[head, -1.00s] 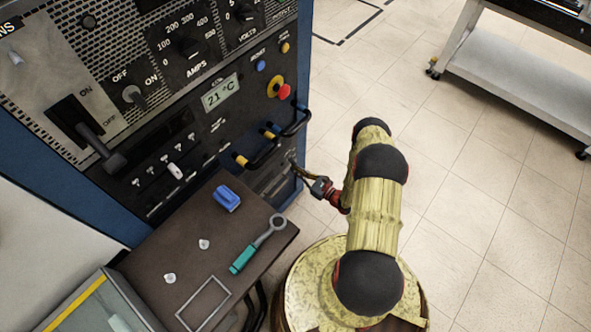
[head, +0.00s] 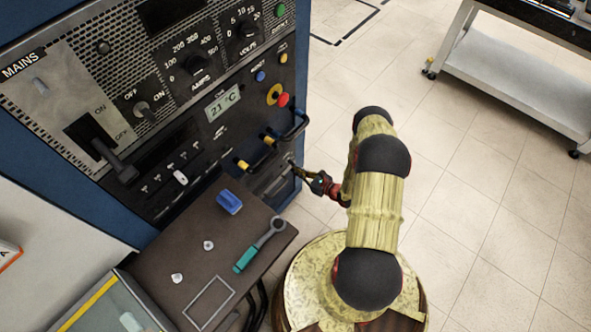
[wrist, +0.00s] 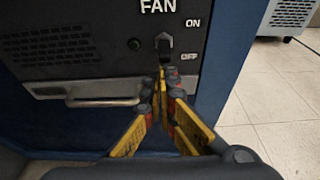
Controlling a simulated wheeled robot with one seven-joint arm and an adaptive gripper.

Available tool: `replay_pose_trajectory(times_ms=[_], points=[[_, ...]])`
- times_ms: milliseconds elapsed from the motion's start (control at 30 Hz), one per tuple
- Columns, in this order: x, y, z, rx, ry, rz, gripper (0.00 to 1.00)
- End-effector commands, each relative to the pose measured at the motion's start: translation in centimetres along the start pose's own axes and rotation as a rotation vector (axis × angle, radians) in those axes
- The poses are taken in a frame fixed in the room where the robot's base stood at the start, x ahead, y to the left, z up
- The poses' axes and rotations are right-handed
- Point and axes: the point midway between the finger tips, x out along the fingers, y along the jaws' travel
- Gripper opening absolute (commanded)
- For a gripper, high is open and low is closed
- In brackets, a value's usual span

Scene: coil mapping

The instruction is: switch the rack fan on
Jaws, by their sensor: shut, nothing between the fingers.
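The fan switch (wrist: 164,44) is a dark toggle under the FAN label in the wrist view, on the rack's black lower panel. ON is printed at its upper right and OFF at its lower right. My gripper (wrist: 162,76) is shut and empty, with its yellow fingers together just below the toggle. I cannot tell whether the tips touch it. In the head view my gripper (head: 295,165) reaches the lower right of the rack (head: 200,90); the fan switch cannot be made out there.
A drawer handle (wrist: 105,97) juts out left of my fingers. A small table (head: 180,245) with a blue block (head: 229,202) and a teal-handled tool (head: 259,246) stands before the rack. Bare floor (head: 470,190) lies to the right, with a cart (head: 510,80) beyond.

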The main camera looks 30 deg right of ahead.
Motion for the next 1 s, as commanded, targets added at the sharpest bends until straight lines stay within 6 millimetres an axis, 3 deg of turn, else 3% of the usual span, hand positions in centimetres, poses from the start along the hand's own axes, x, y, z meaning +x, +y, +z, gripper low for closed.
replay_pose_trajectory(times_ms=[33, 367, 633, 1000], points=[[-0.3, -0.1, 1.0, -0.003, 0.039, 0.001, 0.0], [-1.1, 0.1, 2.3, -0.003, 0.314, 0.002, 0.0], [-1.1, 0.0, 1.7, 0.0, 0.318, 0.0, 0.0], [-1.4, 0.0, 3.1, 0.0, 0.316, 0.0, 0.0]])
